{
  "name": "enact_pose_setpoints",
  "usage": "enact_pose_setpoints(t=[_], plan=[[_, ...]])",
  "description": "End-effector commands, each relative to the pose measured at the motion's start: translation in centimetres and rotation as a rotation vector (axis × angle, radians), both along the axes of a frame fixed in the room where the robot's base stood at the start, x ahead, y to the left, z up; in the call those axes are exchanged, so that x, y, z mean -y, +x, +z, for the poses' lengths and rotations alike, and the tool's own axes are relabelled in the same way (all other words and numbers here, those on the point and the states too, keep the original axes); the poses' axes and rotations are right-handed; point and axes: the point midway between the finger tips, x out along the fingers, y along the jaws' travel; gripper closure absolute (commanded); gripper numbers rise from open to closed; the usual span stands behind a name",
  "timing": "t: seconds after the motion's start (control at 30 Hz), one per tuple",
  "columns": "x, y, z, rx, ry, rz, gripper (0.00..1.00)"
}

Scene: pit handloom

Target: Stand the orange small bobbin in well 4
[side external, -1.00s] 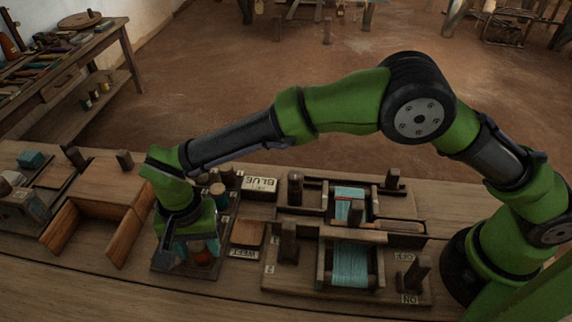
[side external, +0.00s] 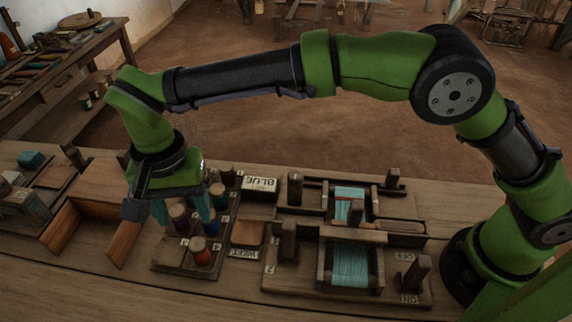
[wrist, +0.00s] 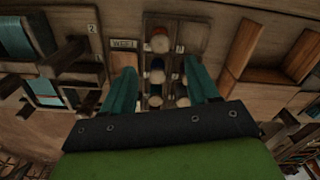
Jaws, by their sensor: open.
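The orange small bobbin (side external: 201,254) stands upright at the near right of the dark well rack (side external: 172,262). In the wrist view the orange bobbin (wrist: 159,42) is at the top, beyond my fingertips. Its base is sunk in the rack; the number on the small tag beside it is too small to read. My gripper (side external: 184,214) is above the rack, its teal fingers apart and clear of the orange bobbin. The open gripper (wrist: 159,75) also shows in the wrist view with nothing held.
A wooden open box (side external: 123,243) lies to the left. To the right is a loom frame with teal thread (side external: 350,265).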

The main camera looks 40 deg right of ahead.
Motion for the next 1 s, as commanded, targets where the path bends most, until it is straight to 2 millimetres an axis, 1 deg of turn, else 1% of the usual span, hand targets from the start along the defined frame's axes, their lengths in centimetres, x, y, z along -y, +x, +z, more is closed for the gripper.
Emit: enact_pose_setpoints(t=[0.07,0.17,0.27,0.37,0.4,0.47,0.5,0.57,0.6,0.67,0.7,0.73,0.8,0.9,1.0], plan=[[0.0,0.0,0.8,0.001,0.002,0.0,0.4],[0.7,0.3,1.9,0.005,0.01,0.0,0.4],[3.4,1.3,4.0,0.021,0.041,0.008,0.4],[8.1,2.2,7.2,0.057,0.094,0.026,0.4],[10.3,2.4,8.4,0.077,0.116,0.036,0.4],[13.7,2.2,10.1,0.114,0.147,0.052,0.4],[15.9,1.9,11.1,0.141,0.166,0.063,0.4],[19.2,1.2,12.3,0.185,0.189,0.078,0.4],[21.2,0.5,12.9,0.216,0.202,0.086,0.4],[24.2,-0.8,13.7,0.269,0.216,0.099,0.4],[26.0,-1.8,13.9,0.303,0.22,0.107,0.4],[27.4,-2.6,14.1,0.331,0.222,0.113,0.4],[30.2,-4.6,14.0,0.397,0.22,0.124,0.4],[33.4,-7.5,13.2,0.486,0.201,0.138,0.4],[35.5,-9.9,12.1,0.559,0.173,0.149,0.4]])
